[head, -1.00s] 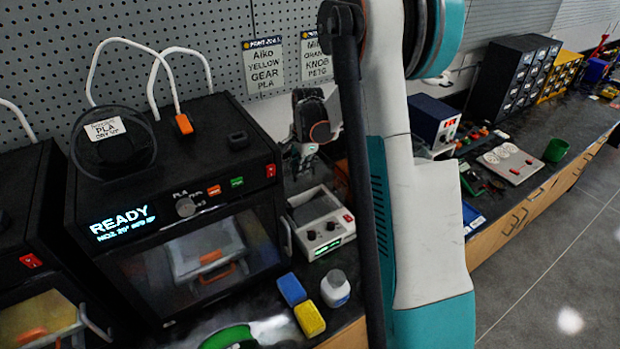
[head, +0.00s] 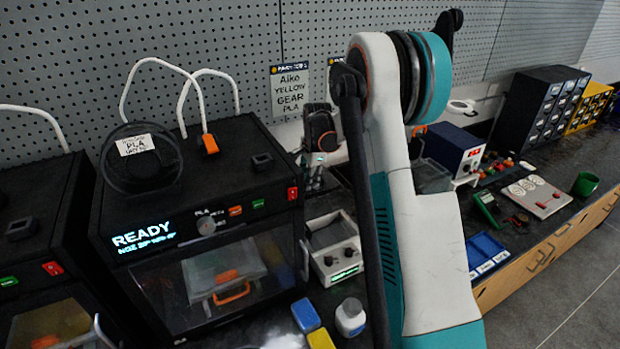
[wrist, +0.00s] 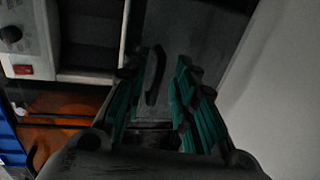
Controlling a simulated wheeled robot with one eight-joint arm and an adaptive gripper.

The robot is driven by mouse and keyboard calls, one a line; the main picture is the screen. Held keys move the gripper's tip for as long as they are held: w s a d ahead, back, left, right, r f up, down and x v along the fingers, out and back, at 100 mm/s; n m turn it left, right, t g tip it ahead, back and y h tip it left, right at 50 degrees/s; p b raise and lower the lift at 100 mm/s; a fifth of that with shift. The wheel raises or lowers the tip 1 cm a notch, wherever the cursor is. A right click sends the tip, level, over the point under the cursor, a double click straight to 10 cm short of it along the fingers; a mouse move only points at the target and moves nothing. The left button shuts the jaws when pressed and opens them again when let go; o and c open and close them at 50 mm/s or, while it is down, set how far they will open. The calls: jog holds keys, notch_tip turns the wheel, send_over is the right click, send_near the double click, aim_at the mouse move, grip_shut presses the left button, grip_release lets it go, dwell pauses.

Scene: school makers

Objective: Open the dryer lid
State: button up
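The dryer, a small pale box (head: 341,262) with knobs, a red button and a green display, stands right of the printer in the head view. Its top shows a dark grey recess with a pale rim. My gripper (head: 316,176) is above and behind it, partly hidden by my arm. In the wrist view, the dryer's pale front panel (wrist: 24,38) is at upper left. A dark panel with a black curved handle (wrist: 155,76) lies between the fingers of my gripper (wrist: 158,90), which stand apart. I cannot tell if they touch the handle or whether the lid is raised.
A black printer (head: 205,225) reading READY stands close on the left. A blue block (head: 305,315) and a white jar (head: 350,317) sit in front of the dryer. A pegboard wall is behind.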

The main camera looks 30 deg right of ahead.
notch_tip(320, 180, up, 12)
jog(key=s, duration=0.2)
jog(key=shift+s, duration=0.15)
dwell(0.5)
jog(key=shift+a+f, duration=0.1)
